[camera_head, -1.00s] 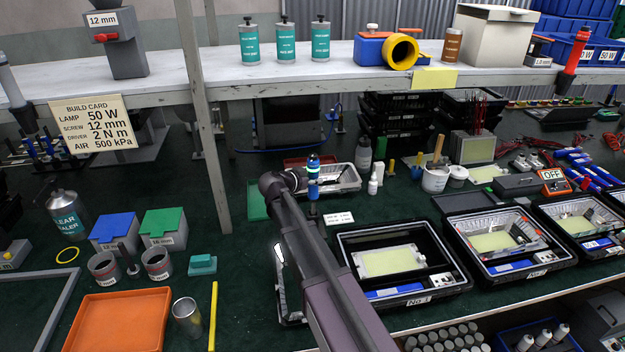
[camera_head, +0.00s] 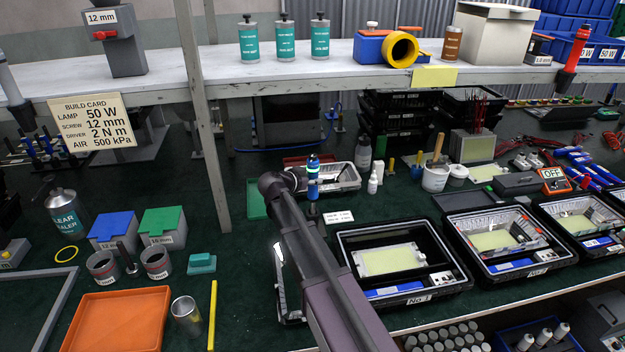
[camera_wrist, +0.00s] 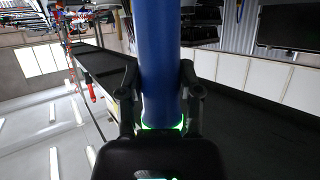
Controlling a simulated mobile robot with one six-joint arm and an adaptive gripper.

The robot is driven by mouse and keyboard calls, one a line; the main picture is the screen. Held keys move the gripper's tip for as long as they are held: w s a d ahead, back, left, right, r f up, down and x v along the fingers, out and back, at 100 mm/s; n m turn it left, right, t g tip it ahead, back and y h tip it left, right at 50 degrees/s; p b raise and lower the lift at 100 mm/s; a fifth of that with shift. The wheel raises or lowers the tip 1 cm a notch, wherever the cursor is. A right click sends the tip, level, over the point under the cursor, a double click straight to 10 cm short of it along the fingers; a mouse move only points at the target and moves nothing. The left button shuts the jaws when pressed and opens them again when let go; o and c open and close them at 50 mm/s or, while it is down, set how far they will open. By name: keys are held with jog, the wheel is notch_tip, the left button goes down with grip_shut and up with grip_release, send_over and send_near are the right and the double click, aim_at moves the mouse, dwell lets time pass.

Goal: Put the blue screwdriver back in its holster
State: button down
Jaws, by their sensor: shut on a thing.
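The blue screwdriver (camera_wrist: 160,60) stands between the two fingers of my gripper (camera_wrist: 160,95) in the wrist view, with a glowing green ring at the lower end of its visible blue body. My gripper is shut on it. In the head view the held blue screwdriver (camera_head: 313,189) is roughly upright, with a dark top and a lit band. My gripper (camera_head: 304,178) is small there and partly hidden by my arm. It is over the rear middle of the green bench, in front of a clear tray. I cannot tell which thing is the holster.
The clear tray (camera_head: 342,178) lies just behind the screwdriver, with white labels (camera_head: 338,217) to its right front. Open black cases (camera_head: 455,268) fill the right. An orange tray (camera_head: 120,320) and lidded bins (camera_head: 162,228) are at left.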

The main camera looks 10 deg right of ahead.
aim_at(309, 162)
jog(key=shift+f+b, duration=3.35)
jog(key=shift+f, duration=0.05)
dwell(0.5)
jog(key=shift+c, duration=1)
grip_release()
jog(key=shift+r, duration=0.15)
notch_tip(309, 162, up, 13)
jog(key=p, duration=1.3)
